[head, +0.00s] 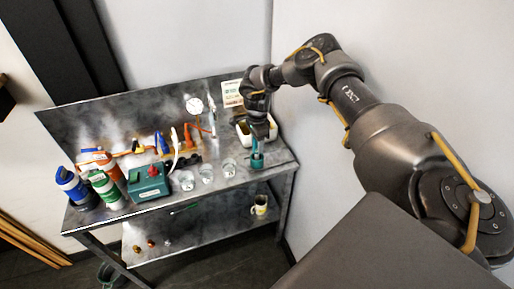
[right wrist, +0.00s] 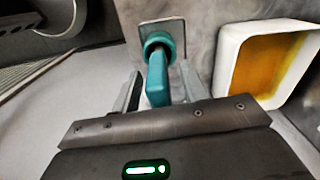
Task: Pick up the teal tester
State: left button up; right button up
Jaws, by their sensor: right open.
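The teal tester (head: 257,161) stands upright at the right end of the metal workbench in the head view. In the right wrist view the teal tester (right wrist: 158,75) shows its long handle and round collar on a small square plate. My right gripper (head: 258,140) is just above it, pointing down. In the right wrist view the fingers of my right gripper (right wrist: 160,90) are apart, one on each side of the tester's handle, with gaps visible. My left gripper is out of view.
A white tray with amber contents (right wrist: 226,70) is close beside the right gripper. Several clear cups (head: 207,173), a teal-green box (head: 148,182) and bottles (head: 73,187) stand further left on the workbench (head: 225,185). A mug (head: 261,204) is on the lower shelf.

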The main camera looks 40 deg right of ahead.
jog(key=shift+r, duration=0.1)
jog(key=shift+c, duration=0.2)
grip_shut()
notch_tip(320, 180, up, 9)
jog(key=b, duration=0.3)
jog(key=shift+r+b, duration=0.3)
jog(key=shift+r, duration=0.2)
notch_tip(320, 180, up, 7)
jog(key=p, duration=0.8)
